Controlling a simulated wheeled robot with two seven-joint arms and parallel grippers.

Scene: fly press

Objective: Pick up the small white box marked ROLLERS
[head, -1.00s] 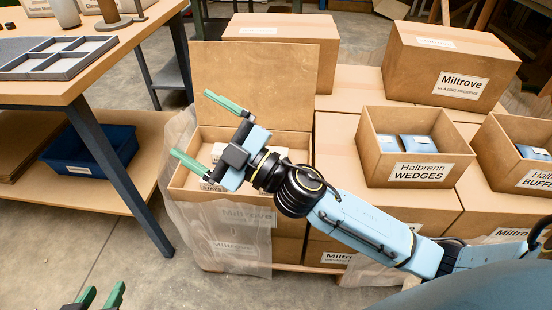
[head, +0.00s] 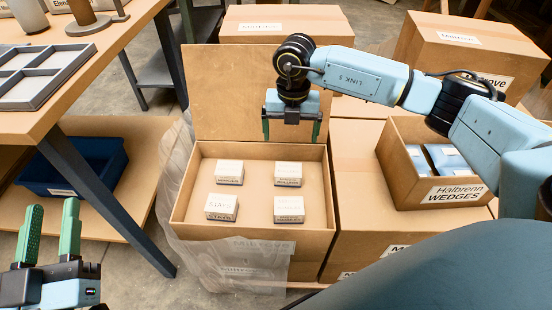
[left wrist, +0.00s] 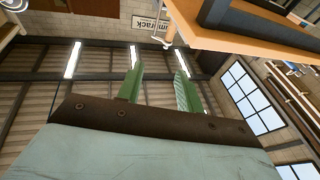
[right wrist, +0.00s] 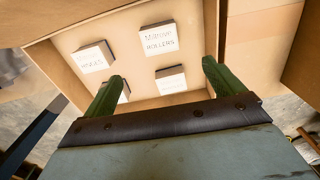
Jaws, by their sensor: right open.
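The small white box marked ROLLERS (right wrist: 159,38) shows its label at the top middle of the right wrist view. In the head view it appears to be the far right box (head: 288,173) of the small boxes in the open carton (head: 181,211). My right gripper (head: 291,130) is open and empty, pointing down above the carton, apart from the boxes. In the right wrist view its fingertips (right wrist: 162,72) stand below the ROLLERS box, and the left finger partly hides another box. My left gripper (head: 48,225) is open and empty at the lower left, away from the carton.
Similar white boxes (head: 221,206) stand beside and in front of the ROLLERS box. The carton's raised lid (head: 225,90) stands behind. A WEDGES carton (head: 455,190) is at right. A workbench (head: 110,45) with a grey tray (head: 45,80) is at left.

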